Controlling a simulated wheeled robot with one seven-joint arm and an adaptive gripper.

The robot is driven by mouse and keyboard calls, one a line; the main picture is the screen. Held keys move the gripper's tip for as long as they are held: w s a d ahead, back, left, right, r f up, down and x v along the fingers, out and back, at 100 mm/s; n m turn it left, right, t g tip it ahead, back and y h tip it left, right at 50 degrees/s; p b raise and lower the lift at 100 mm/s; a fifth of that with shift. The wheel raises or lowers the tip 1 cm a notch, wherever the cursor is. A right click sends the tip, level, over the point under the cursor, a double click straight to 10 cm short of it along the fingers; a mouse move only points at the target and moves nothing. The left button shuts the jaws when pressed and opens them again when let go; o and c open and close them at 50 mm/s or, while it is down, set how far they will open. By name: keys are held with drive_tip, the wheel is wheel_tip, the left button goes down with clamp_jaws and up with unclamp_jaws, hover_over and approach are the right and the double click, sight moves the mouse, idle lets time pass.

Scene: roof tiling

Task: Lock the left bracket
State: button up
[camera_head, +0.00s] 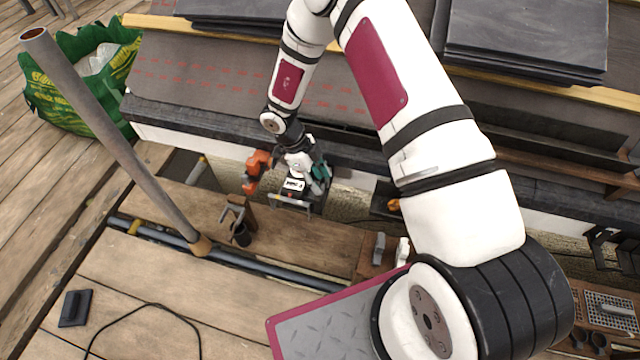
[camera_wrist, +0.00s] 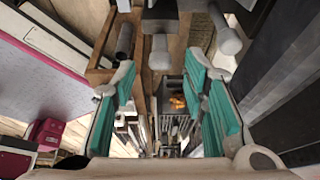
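My gripper (camera_head: 318,178) hangs below the eave, near the left-centre of the head view. In the wrist view its two teal finger pads (camera_wrist: 163,78) stand apart with nothing held between them. Black brackets (camera_head: 604,240) show on the wall at the far right of the head view, well away from my gripper. I cannot identify the left bracket with certainty; my arm hides part of the wall and eave.
A grey pole (camera_head: 115,140) slants at the left. An orange tool (camera_head: 256,170) is close left of my gripper. Slate stacks (camera_head: 528,38) lie on the roof. A green bag (camera_head: 80,75) stands at upper left.

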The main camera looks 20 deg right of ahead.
drive_tip(key=shift+x, duration=0.85)
drive_tip(key=shift+c, duration=0.2)
clamp_jaws()
drive_tip(key=shift+d+r, duration=0.1)
